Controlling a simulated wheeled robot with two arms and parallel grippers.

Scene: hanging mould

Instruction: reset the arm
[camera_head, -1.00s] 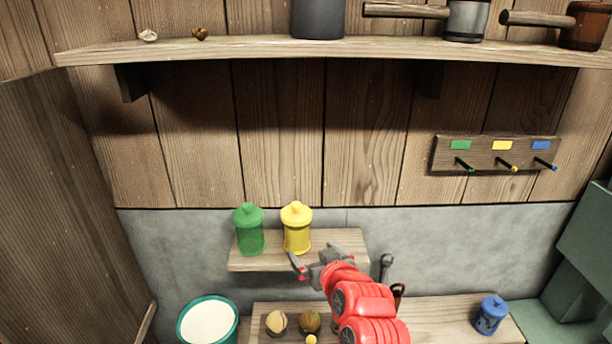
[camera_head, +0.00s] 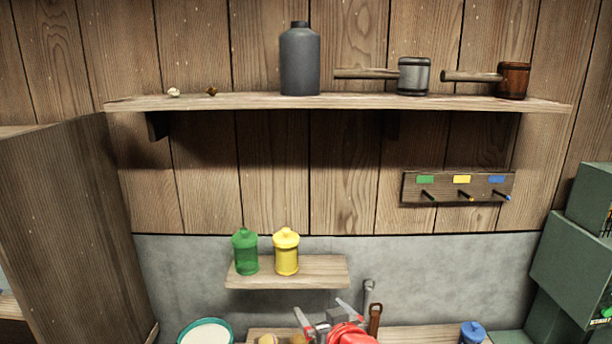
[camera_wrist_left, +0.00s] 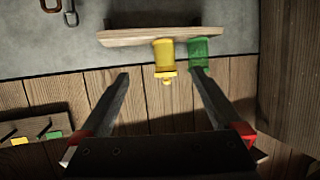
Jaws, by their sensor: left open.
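My left gripper (camera_head: 322,318) is at the bottom middle of the head view, on its red arm, in front of and below the small shelf. Its two fingers stand apart with nothing between them. The left wrist view shows the same open fingers (camera_wrist_left: 160,85). A green canister (camera_head: 245,252) and a yellow canister (camera_head: 286,252) stand upright on the small shelf (camera_head: 318,279). In the left wrist view the yellow canister (camera_wrist_left: 164,58) and the green canister (camera_wrist_left: 198,52) appear upside down beyond the fingers. My right gripper is not in view.
A peg rack (camera_head: 458,187) with green, yellow and blue labels hangs on the wall; its pegs look empty. The upper shelf (camera_head: 230,101) holds a grey bottle (camera_head: 300,62) and two mallets. A blue canister (camera_head: 472,333) and a teal bucket (camera_head: 206,331) sit low down.

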